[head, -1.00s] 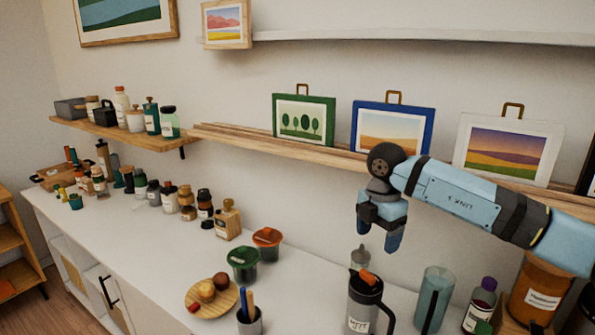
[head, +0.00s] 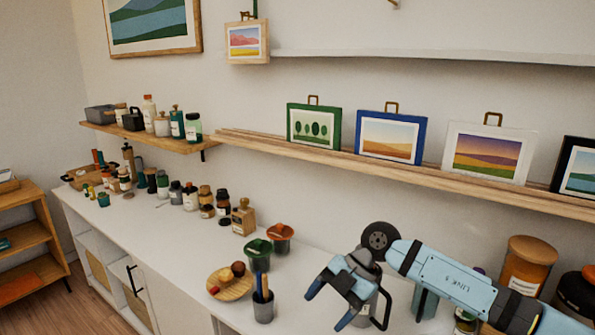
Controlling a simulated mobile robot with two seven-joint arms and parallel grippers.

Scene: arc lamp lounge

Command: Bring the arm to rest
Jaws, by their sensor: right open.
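My right arm comes in from the lower right, light blue with dark joints. My right gripper (head: 325,308) is open and empty, its fingers spread toward the lower left, over the front right of the white counter (head: 165,233). My left gripper does not show.
An orange canister (head: 527,268) stands at right. A picture ledge (head: 345,160) runs along the wall.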

